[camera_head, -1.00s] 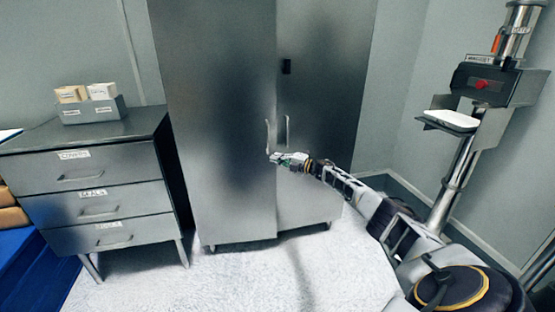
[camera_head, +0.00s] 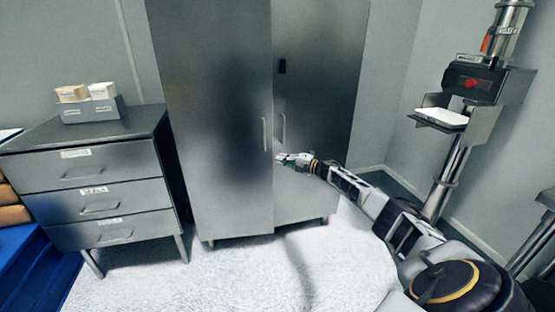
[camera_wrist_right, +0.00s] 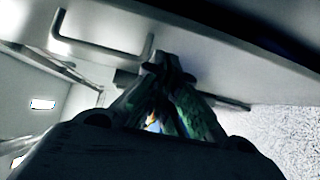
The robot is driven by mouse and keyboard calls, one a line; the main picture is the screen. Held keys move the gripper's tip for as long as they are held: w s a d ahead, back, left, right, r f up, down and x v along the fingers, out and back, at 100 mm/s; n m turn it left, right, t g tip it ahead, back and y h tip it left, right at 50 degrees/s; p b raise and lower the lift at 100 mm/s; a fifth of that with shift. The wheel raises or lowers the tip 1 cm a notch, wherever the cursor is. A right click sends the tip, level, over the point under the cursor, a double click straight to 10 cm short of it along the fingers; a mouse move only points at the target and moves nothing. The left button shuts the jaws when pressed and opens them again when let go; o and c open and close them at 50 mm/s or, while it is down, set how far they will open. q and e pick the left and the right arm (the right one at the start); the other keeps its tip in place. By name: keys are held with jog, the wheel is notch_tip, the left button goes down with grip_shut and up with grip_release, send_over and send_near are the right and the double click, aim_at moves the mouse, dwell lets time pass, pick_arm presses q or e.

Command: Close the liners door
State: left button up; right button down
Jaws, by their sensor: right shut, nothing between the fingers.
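A tall grey metal cabinet has a left door (camera_head: 225,130) and a right door (camera_head: 320,110), each with an upright bar handle near the middle seam. The left door's edge appears slightly forward of the right door; the width of any gap is unclear. No readable label shows which is the liners door. My right gripper (camera_head: 279,158) is shut and empty, at the seam just below the handles. In the right wrist view its fingertips (camera_wrist_right: 168,64) are close to a grey door panel beside a bar handle (camera_wrist_right: 100,50); contact is unclear. My left gripper is out of view.
A grey drawer unit (camera_head: 90,180) with a small box holder (camera_head: 92,110) on top stands left of the cabinet. A metal device on a column (camera_head: 455,160) stands at the right. The pale floor (camera_head: 240,275) in front is clear.

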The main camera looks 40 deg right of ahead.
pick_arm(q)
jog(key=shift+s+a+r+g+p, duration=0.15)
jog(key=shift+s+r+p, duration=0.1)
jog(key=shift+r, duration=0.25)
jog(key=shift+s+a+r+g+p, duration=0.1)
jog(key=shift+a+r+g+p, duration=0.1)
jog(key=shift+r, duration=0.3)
pick_arm(e)
jog(key=s+d, duration=0.4)
jog(key=shift+s+d, duration=0.25)
jog(key=shift+d, duration=0.15)
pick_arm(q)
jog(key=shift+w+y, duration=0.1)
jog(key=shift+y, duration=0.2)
pick_arm(e)
jog(key=shift+f, duration=0.1)
